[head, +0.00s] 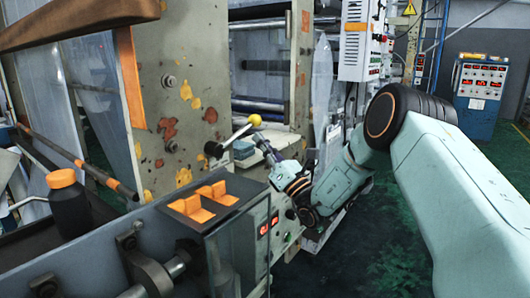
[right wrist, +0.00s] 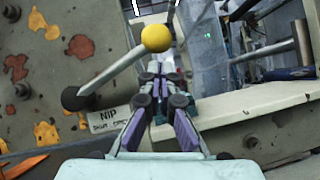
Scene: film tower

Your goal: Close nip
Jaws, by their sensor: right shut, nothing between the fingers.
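The nip lever is a metal rod (head: 232,136) with a yellow ball knob (head: 254,120) on its end. It rises to the right from a dark pivot (head: 212,149) on the machine's side frame. In the right wrist view the knob (right wrist: 156,38) is just beyond my right gripper's fingertips (right wrist: 157,66). The fingers are shut and empty, pointing towards the knob; I cannot tell whether they touch it. A label reading "NIP" (right wrist: 108,119) is under the pivot, its lower line partly hidden. In the head view my right gripper (head: 262,143) is small, just below the knob. My left gripper is not in view.
A bottle with an orange cap (head: 68,200) is at the left. The paint-chipped frame plate (head: 180,95) rises behind the lever. Open green floor (head: 385,240) lies to the right.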

